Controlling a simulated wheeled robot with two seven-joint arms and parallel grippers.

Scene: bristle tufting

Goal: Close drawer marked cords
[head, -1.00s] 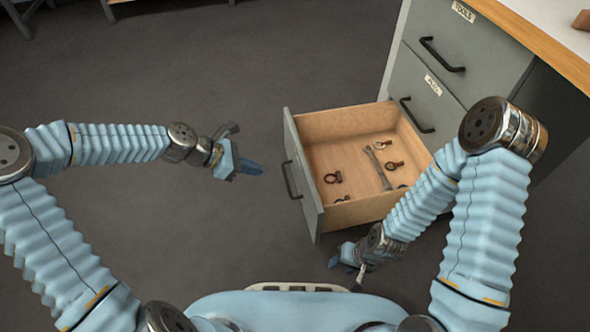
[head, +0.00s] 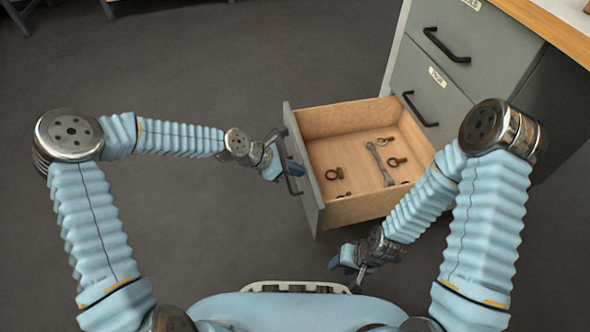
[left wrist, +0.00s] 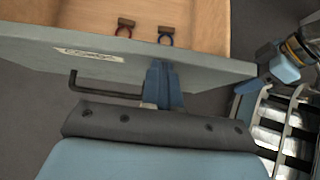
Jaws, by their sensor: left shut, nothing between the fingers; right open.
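The grey drawer (head: 308,195) with a wooden inside stands pulled out at the cabinet's lower part. Its front faces left, with a dark bar handle (head: 292,181). In the left wrist view a pale label (left wrist: 88,55) is on the front, its writing too small to read. My left gripper (head: 287,168) is shut and empty at the outer face of the front, by the handle. In the left wrist view its blue fingers overlap the front beside the handle (left wrist: 105,91); contact is unclear. My right gripper (head: 350,264) is open and empty, low, near the drawer's near side.
The drawer holds a wrench (head: 380,164) and several ring-shaped clamps (head: 334,174). Above it are two closed drawers with handles (head: 446,46) and labels, under a wood-edged top (head: 535,25). My right arm crosses before the cabinet. The floor (head: 210,80) left of the drawer is clear.

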